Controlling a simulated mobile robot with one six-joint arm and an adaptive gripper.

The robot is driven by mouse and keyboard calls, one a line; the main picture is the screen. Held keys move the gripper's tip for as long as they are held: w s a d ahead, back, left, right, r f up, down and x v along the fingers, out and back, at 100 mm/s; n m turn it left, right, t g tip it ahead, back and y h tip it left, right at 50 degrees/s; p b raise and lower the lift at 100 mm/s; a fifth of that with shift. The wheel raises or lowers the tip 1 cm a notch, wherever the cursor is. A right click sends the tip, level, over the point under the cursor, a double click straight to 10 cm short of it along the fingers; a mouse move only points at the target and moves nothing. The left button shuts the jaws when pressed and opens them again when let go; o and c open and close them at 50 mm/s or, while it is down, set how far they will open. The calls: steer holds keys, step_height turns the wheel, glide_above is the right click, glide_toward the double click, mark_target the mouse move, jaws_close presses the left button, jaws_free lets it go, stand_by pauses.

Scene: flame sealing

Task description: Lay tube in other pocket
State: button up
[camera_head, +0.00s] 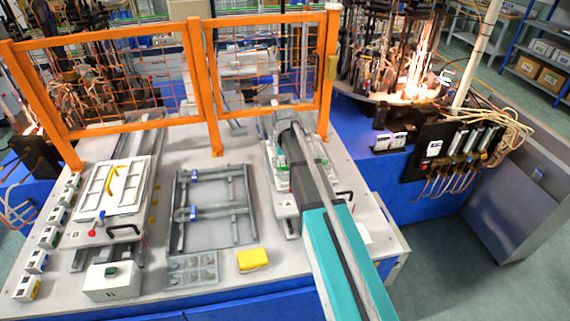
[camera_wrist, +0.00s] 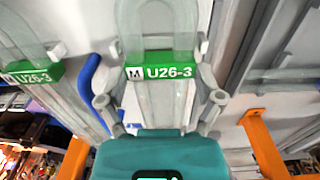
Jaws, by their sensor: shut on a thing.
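The held tube (camera_wrist: 168,28) is a clear glass U-tube with a green label marked U26-3 in the wrist view. My gripper (camera_wrist: 160,95) has its fingers on both sides of the tube's legs, shut on it. A second clear tube (camera_wrist: 55,98), also labelled U26-3, lies to its left, apart from it. Both are over a pale fixture with a blue bent piece between them. In the head view my arm reaches over the right fixture (camera_head: 287,205), where small green marks show. The gripper tips and held tube are mostly hidden there. Whether the tube touches its pocket I cannot tell.
An orange mesh guard (camera_head: 218,140) stands behind the fixtures. A grey rail frame (camera_head: 212,211) lies in the middle, with a yellow block (camera_head: 252,260) in front. A white tray fixture (camera_head: 112,187) is at left. Burner flames (camera_head: 415,75) glow at back right.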

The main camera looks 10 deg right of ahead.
steer(key=o, duration=0.9)
steer(key=shift+r, duration=0.2)
